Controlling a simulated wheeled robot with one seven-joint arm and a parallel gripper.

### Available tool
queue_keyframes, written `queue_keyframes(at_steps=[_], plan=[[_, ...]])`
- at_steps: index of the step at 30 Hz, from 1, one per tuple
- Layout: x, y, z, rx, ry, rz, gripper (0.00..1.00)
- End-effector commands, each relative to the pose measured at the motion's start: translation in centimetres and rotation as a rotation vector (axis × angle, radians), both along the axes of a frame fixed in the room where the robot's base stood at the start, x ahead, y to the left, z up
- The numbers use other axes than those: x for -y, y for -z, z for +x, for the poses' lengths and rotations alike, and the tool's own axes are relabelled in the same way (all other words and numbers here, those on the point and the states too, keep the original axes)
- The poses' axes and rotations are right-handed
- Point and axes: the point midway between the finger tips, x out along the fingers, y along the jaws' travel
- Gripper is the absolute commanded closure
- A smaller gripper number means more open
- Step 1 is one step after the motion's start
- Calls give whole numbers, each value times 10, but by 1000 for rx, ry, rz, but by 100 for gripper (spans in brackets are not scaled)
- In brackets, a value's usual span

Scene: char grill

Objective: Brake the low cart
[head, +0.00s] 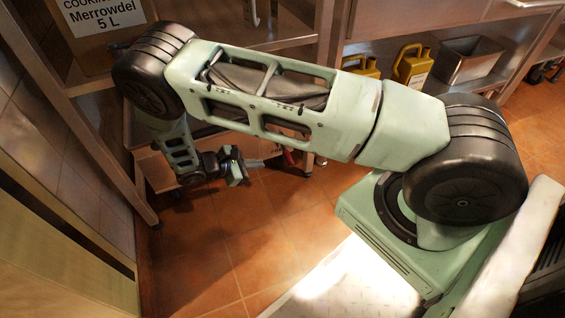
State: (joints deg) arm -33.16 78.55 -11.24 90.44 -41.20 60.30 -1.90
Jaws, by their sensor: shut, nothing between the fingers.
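The low cart (158,172) stands on the tiled floor under the shelf, at the left middle of the head view. My arm hides much of its deck. A dark caster (306,168) with a red part (290,157) shows at the cart's right end; the red part looks like a brake pedal, but it is small and its position cannot be told. My gripper (259,162) is shut and empty, low down in front of the cart. Its tips point right, toward the red part, and seem a short way left of it. Contact cannot be told.
A box labelled Merrowdel 5 L (100,22) sits on the upper shelf at left. Yellow jugs (412,66) and a metal pan (468,60) stand on a shelf at right. Shelf posts (112,165) flank the cart. Tiled floor (215,250) in front is clear.

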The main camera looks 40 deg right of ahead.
Motion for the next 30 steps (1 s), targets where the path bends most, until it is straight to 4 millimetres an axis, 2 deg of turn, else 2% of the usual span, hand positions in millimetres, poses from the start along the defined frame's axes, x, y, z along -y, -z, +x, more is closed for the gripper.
queue_keyframes(at_steps=[11,14,24,30], plan=[[3,3,-1,-1,1,-1,100],[13,9,-2,-1,3,-1,100],[63,40,-9,-1,3,-1,100],[82,49,-12,-1,2,1,100]])
